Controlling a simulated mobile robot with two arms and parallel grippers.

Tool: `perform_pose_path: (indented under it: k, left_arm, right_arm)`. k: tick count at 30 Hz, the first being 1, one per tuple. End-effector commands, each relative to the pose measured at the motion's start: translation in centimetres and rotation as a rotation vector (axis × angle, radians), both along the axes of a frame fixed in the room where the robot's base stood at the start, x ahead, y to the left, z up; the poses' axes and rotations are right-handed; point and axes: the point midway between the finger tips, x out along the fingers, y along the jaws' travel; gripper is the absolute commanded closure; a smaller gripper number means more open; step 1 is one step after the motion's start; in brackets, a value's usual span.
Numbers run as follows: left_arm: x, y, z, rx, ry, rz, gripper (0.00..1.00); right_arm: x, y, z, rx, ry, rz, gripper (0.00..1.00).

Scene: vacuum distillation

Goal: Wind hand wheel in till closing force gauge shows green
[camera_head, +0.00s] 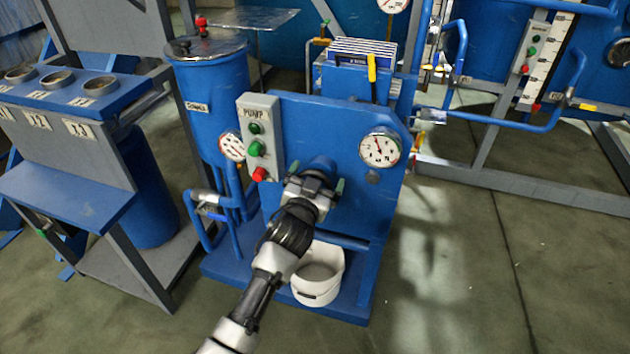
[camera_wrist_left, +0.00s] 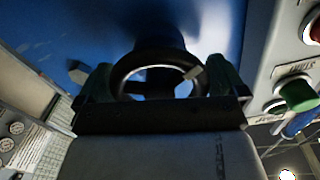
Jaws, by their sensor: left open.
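The hand wheel (camera_wrist_left: 122,72) is a dark ring with a spoke, in front of the blue panel in the left wrist view. My left gripper (camera_wrist_left: 157,82) is open, with one finger on each side of the wheel; I cannot tell whether they touch it. In the head view my left gripper (camera_head: 315,187) is at the panel's middle and mostly hides the wheel. A round white gauge (camera_head: 380,147) is on the panel at upper right; its needle points roughly upward and no green zone is readable. A second gauge (camera_head: 232,147) is at the left. My right gripper is out of view.
A grey pump switch box (camera_head: 258,138) with green and red buttons is left of the wheel. A white bucket (camera_head: 318,284) stands below my left wrist. A blue rack (camera_head: 85,205) is at the left. Open floor (camera_head: 460,280) lies at the right.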

Motion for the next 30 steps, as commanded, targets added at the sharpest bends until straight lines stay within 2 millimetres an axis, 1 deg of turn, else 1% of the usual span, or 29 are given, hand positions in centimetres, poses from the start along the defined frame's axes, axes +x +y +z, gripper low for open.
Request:
perform_pose_path:
  k: [3, 5, 6, 10, 15, 18, 23, 30]
  left_arm:
    - [-0.7, 0.3, 0.0, 0.0, 0.001, 0.0, 0.0]
    - [-1.5, 0.5, 0.0, 0.0, 0.001, 0.0, 0.0]
    - [-2.2, 0.7, 0.0, 0.0, 0.002, -0.001, 0.0]
    - [-4.8, 1.6, 0.0, -0.001, 0.003, 0.001, 0.0]
    - [-7.9, 2.6, 0.0, 0.0, 0.002, 0.0, 0.0]
    - [-9.1, 3.0, 0.0, 0.001, 0.003, 0.001, 0.0]
    - [-10.2, 3.3, 0.0, 0.002, 0.0, 0.0, 0.0]
    - [-10.3, 3.3, 0.0, 0.001, 0.0, 0.0, 0.0]
  right_arm:
    - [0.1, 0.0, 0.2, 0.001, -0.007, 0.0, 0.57]
    - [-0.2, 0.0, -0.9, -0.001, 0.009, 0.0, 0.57]
    - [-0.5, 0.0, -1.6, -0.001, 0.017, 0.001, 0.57]
    - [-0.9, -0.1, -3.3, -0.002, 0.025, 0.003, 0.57]
    - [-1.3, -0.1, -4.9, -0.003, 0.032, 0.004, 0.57]
    - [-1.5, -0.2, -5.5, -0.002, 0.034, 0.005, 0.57]
    - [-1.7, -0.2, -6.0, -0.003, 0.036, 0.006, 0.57]
    - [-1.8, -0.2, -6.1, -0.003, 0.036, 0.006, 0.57]
